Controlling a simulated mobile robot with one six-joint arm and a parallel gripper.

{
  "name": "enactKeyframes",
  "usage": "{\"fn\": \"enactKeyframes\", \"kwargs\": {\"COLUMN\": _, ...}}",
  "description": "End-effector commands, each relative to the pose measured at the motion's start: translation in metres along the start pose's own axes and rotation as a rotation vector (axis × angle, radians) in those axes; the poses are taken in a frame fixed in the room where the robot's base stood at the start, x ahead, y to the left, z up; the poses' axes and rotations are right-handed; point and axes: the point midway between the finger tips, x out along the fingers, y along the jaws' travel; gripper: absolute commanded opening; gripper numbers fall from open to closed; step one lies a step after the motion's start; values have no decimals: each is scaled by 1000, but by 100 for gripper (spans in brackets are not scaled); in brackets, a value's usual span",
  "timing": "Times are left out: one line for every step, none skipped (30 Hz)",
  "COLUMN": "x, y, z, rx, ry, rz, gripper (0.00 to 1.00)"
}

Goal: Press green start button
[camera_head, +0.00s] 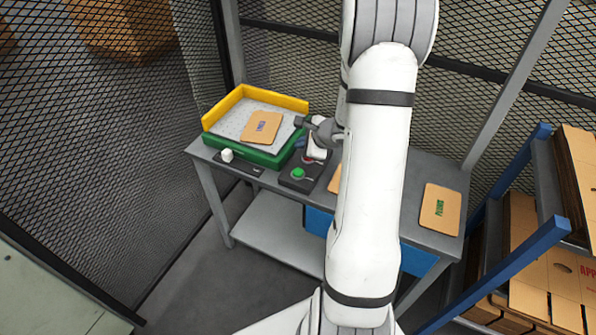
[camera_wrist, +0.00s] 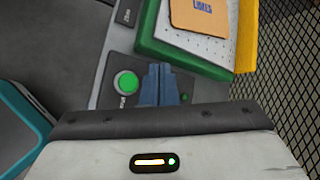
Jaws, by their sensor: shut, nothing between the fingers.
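The green start button (camera_head: 298,173) is a round button on a dark control box on the table. In the wrist view the green button (camera_wrist: 126,83) sits just left of my gripper (camera_wrist: 160,85), whose blue fingers are shut and empty. In the head view my gripper (camera_head: 301,141) is near the control box, beyond the green button, by the tray's near right corner. A gap between fingertips and button shows in the wrist view; the height above the box is hard to tell. A red button (camera_head: 308,160) is partly covered by my wrist.
A green and yellow tray (camera_head: 272,160) holds a cardboard blank marked LIMES (camera_head: 262,128). Another blank (camera_head: 440,209) lies at the right. A blue rack (camera_head: 515,243) with cardboard stands further right. Mesh fencing surrounds the table.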

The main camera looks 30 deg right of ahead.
Motion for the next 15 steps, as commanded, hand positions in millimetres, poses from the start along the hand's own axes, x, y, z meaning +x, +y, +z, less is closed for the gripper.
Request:
{"fn": "enactKeyframes", "kwargs": {"x": 1, "y": 1, "z": 0, "rx": 0, "ry": 0, "rz": 1, "gripper": 0}}
{"fn": "enactKeyframes", "kwargs": {"x": 2, "y": 1, "z": -1, "rx": -1, "ry": -1, "rz": 1, "gripper": 0}}
{"fn": "enactKeyframes", "kwargs": {"x": 3, "y": 2, "z": -2, "rx": -1, "ry": -1, "rz": 1, "gripper": 0}}
{"fn": "enactKeyframes", "kwargs": {"x": 4, "y": 4, "z": -3, "rx": -1, "ry": -1, "rz": 2, "gripper": 0}}
{"fn": "enactKeyframes", "kwargs": {"x": 6, "y": 5, "z": -4, "rx": -1, "ry": -1, "rz": 2, "gripper": 0}}
{"fn": "enactKeyframes", "kwargs": {"x": 9, "y": 7, "z": -6, "rx": 0, "ry": -1, "rz": 2, "gripper": 0}}
{"fn": "enactKeyframes", "kwargs": {"x": 12, "y": 9, "z": -8, "rx": 0, "ry": -1, "rz": 2, "gripper": 0}}
{"fn": "enactKeyframes", "kwargs": {"x": 15, "y": 12, "z": -10, "rx": 0, "ry": -1, "rz": 3, "gripper": 0}}
{"fn": "enactKeyframes", "kwargs": {"x": 19, "y": 15, "z": -13, "rx": 0, "ry": -1, "rz": 3, "gripper": 0}}
{"fn": "enactKeyframes", "kwargs": {"x": 22, "y": 17, "z": -15, "rx": 1, "ry": -1, "rz": 4, "gripper": 0}}
{"fn": "enactKeyframes", "kwargs": {"x": 26, "y": 19, "z": -18, "rx": 0, "ry": -2, "rz": 4, "gripper": 0}}
{"fn": "enactKeyframes", "kwargs": {"x": 30, "y": 22, "z": -21, "rx": 0, "ry": -1, "rz": 3, "gripper": 0}}
{"fn": "enactKeyframes", "kwargs": {"x": 33, "y": 25, "z": -23, "rx": 0, "ry": -1, "rz": 3, "gripper": 0}}
{"fn": "enactKeyframes", "kwargs": {"x": 36, "y": 27, "z": -25, "rx": 0, "ry": -1, "rz": 4, "gripper": 0}}
{"fn": "enactKeyframes", "kwargs": {"x": 40, "y": 30, "z": -28, "rx": 0, "ry": -1, "rz": 4, "gripper": 0}}
